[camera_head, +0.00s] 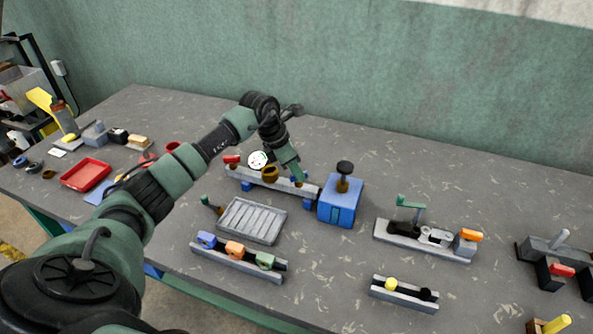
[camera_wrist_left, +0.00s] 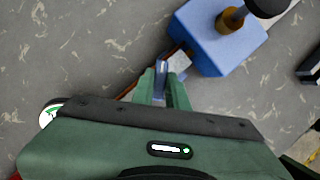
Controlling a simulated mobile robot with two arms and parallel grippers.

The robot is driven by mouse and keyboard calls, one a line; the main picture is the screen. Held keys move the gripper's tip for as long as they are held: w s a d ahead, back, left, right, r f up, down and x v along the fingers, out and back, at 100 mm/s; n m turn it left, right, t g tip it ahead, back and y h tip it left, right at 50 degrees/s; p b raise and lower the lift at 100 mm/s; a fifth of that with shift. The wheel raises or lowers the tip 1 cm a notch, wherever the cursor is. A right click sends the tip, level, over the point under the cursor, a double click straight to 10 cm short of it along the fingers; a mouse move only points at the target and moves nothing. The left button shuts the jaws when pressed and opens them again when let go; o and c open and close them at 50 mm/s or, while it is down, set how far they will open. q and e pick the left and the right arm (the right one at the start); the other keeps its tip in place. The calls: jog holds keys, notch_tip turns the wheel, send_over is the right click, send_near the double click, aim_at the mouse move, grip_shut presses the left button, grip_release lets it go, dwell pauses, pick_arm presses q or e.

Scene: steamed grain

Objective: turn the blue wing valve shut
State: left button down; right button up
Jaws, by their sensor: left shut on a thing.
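The blue wing valve (camera_head: 292,180) sits at the right end of a grey rail (camera_head: 310,190) in the middle of the table. My left gripper (camera_head: 299,178) reaches down onto it from above and hides most of it. In the left wrist view the two green fingertips (camera_wrist_left: 163,88) are shut on the blue wing (camera_wrist_left: 161,69), which stands up between them. The exact angle of the wing is hard to tell. My right gripper is in neither view.
A blue box with a black knob (camera_head: 340,205) stands close to the right of the valve. On the rail's left are a red-handled valve (camera_head: 232,159), a white gauge (camera_head: 258,160) and a brown fitting (camera_head: 269,174). A grey ribbed tray (camera_head: 252,220) lies in front.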

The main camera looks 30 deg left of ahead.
pick_arm(q)
jog(key=n, duration=0.2)
jog(key=n+y, duration=0.1)
jog(key=n, duration=0.1)
jog(key=shift+d+n+t+y+b, duration=0.15)
jog(key=shift+n+t+y+b, duration=0.15)
jog(key=shift+t+b, duration=0.1)
jog(key=n+y+b, duration=0.1)
jog(key=n, duration=0.1)
jog(key=n+y+b, duration=0.1)
jog(key=n, duration=0.2)
jog(key=shift+d+r, duration=0.1)
jog(key=shift+n, duration=0.3)
jog(key=c, duration=1.4)
grip_release()
jog(key=b+v, duration=0.1)
jog(key=v, duration=0.6)
jog(key=shift+r+b, duration=0.35)
jog(key=shift+b, duration=0.05)
jog(key=shift+s+d, duration=0.1)
jog(key=shift+s, duration=0.05)
